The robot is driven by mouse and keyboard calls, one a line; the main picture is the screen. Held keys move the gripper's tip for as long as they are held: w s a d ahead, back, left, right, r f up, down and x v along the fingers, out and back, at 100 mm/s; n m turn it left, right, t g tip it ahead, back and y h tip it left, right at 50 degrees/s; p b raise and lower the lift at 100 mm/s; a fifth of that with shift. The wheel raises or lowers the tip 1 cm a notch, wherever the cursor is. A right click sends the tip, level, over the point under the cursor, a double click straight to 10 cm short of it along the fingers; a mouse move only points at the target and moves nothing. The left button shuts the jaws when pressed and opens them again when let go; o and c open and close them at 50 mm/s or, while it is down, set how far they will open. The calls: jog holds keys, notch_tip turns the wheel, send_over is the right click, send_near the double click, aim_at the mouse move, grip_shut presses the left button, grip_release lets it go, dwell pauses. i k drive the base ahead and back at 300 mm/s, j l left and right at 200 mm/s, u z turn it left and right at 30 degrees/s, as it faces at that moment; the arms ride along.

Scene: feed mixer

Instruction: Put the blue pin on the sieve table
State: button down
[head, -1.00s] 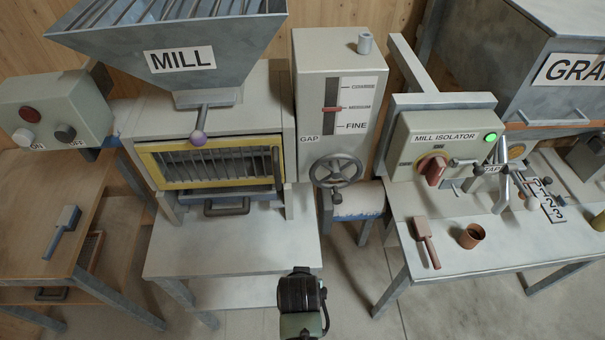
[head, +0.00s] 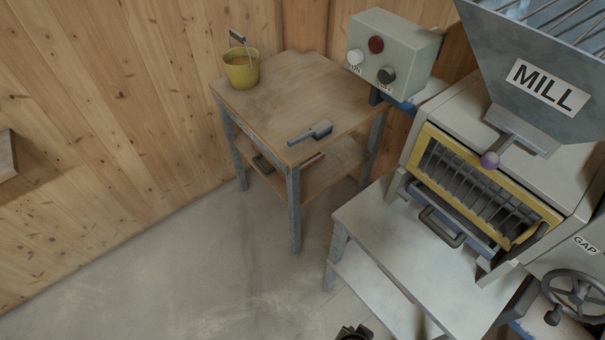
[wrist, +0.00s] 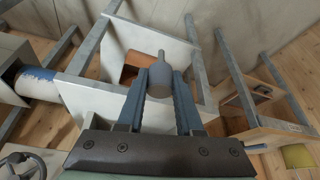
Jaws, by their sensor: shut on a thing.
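My gripper (wrist: 160,82) shows in the wrist view, its two blue-grey fingers shut on a small piece with a rounded body and a narrow tip. This is the blue pin (wrist: 159,90), though it looks grey-blue in this light. The pin is held clear of any surface. A wooden table (head: 335,85), which I take for the sieve table, stands at the upper middle of the head view. Only a dark bit of my arm shows at the bottom edge of the head view; the gripper's fingers are hidden there.
A yellow bucket (head: 241,72) stands at the table's back left corner. A blue-grey brush (head: 311,133) lies near its front edge. The control box (head: 392,58) and mill (head: 500,170) stand to the right. The middle of the tabletop is free, and the floor left is clear.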

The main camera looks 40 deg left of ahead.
aim_at(276, 112)
jog(key=i+j+u, duration=0.6)
jog(key=u, duration=0.15)
jog(key=i+j+u, duration=0.4)
jog(key=k+l, duration=0.05)
